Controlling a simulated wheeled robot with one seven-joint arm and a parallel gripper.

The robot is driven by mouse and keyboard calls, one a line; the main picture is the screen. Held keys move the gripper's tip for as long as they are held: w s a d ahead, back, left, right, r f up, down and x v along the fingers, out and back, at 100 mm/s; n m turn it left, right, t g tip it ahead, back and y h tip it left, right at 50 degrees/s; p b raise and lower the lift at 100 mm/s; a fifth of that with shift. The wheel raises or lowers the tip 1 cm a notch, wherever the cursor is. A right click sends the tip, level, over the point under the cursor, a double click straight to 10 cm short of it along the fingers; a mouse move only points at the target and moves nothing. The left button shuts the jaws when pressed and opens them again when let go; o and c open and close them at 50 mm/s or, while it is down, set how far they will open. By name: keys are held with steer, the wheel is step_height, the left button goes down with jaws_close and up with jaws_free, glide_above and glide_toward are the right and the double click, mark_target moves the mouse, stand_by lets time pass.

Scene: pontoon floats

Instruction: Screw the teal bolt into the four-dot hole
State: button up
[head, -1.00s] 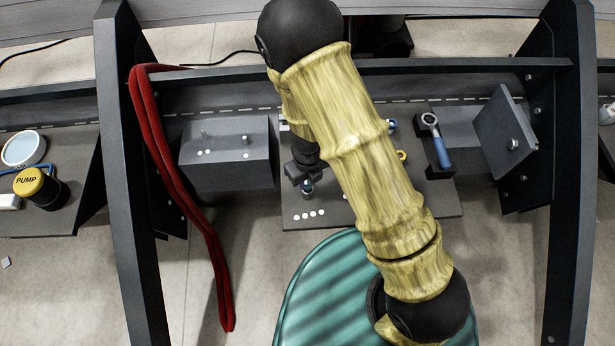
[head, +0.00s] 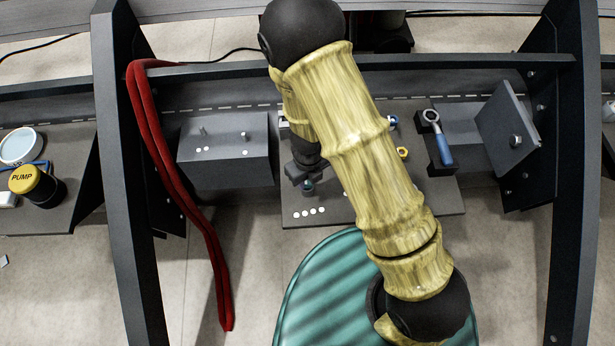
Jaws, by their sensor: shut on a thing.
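My gripper (head: 306,178) is at the left part of the grey plate (head: 420,206), low over it and pointing down. It is shut on a small teal bolt (head: 308,187), of which only a little shows below the jaws. The hole by these dots is not visible; the bolt and gripper cover that spot. I cannot tell whether the bolt's tip is in the hole.
A grey block (head: 226,150) with white dots stands left of the plate. A red hose (head: 180,190) hangs over the left frame post. My arm hides the plate's middle.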

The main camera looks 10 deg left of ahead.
steer(key=shift+f+b, duration=0.4)
steer(key=shift+f, duration=0.2)
steer(key=o, duration=1.2)
steer(key=shift+r, duration=0.1)
step_height(320, 180, up, 17)
steer(key=p, duration=0.7)
steer(key=shift+r+p, duration=0.2)
steer(key=shift+p, duration=0.15)
